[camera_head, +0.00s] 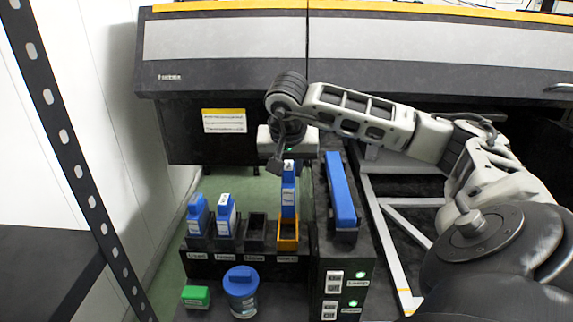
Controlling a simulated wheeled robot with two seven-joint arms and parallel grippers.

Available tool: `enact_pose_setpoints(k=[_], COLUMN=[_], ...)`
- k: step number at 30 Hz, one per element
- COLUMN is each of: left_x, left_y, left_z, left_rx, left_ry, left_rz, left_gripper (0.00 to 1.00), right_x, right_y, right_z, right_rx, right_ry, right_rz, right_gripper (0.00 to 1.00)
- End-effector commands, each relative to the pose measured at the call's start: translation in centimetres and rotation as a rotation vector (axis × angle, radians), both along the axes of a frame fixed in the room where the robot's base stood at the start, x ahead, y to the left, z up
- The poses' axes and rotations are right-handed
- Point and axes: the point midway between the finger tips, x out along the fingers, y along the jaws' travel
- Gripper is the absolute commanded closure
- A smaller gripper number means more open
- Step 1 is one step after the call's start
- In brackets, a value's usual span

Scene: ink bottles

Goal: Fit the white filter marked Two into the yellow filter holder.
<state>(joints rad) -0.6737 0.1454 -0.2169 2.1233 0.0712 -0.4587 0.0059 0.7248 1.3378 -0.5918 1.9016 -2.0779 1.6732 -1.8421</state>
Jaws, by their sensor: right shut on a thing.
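My right gripper (284,163) reaches in from the right and points down over the rack. It is shut on the top of an upright blue cartridge-like piece with a white label (289,194). No plainly white filter shows, and the mark on this piece is too small to read. Its lower end meets the back of the opening of the yellow-orange holder (288,244); I cannot tell how far inside it is. The holder is the rightmost in a row on a black rack. My left gripper is not in view.
A long blue piece (341,190) lies to the right. A blue-lidded jar (241,290) and green block (196,296) sit in front.

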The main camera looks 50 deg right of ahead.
Motion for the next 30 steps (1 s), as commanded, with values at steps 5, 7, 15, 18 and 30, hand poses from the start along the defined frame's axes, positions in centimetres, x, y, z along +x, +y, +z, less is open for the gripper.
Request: enact_pose_setpoints(k=[5, 7, 15, 18, 30], left_x=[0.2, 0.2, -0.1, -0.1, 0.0], left_y=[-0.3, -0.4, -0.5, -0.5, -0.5], left_z=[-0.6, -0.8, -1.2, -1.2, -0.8], left_rx=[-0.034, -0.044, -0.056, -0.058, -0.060], left_ry=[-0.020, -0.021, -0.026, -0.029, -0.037], left_rz=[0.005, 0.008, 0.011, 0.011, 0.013], left_gripper=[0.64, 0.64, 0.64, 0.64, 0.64], right_x=[0.0, 0.0, 0.0, 0.0, 0.0], right_y=[0.0, 0.0, 0.1, 0.1, 0.1], right_z=[-2.3, -2.9, -4.2, -4.3, -4.3], right_rx=[0.001, 0.001, 0.001, 0.001, 0.001], right_ry=[-0.001, -0.001, -0.001, -0.001, -0.001], right_rz=[0.000, 0.000, 0.000, 0.000, 0.000], right_gripper=[1.00, 1.00, 1.00, 1.00, 1.00])
